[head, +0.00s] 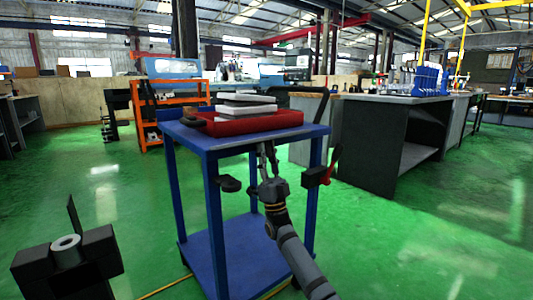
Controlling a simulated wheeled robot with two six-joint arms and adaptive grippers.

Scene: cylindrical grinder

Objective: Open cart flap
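A blue cart (230,262) stands in the middle of the head view, with a top shelf, a lower shelf and four posts. A grey strip (240,146) runs along the front edge of its top. I cannot tell for certain which part is the flap. My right gripper (267,148) points up at the cart's front edge, its fingertips close to or just under the grey strip. Contact cannot be made out, nor whether the narrow fingers are open or shut. My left gripper is not in view.
A red tray (258,124) with several pale flat items (246,104) lies on the cart. A dark block with a red lever (330,166) sits at its right post. A dark workbench (375,140) stands at right. An orange rack (176,98) stands behind left. Green floor is open around.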

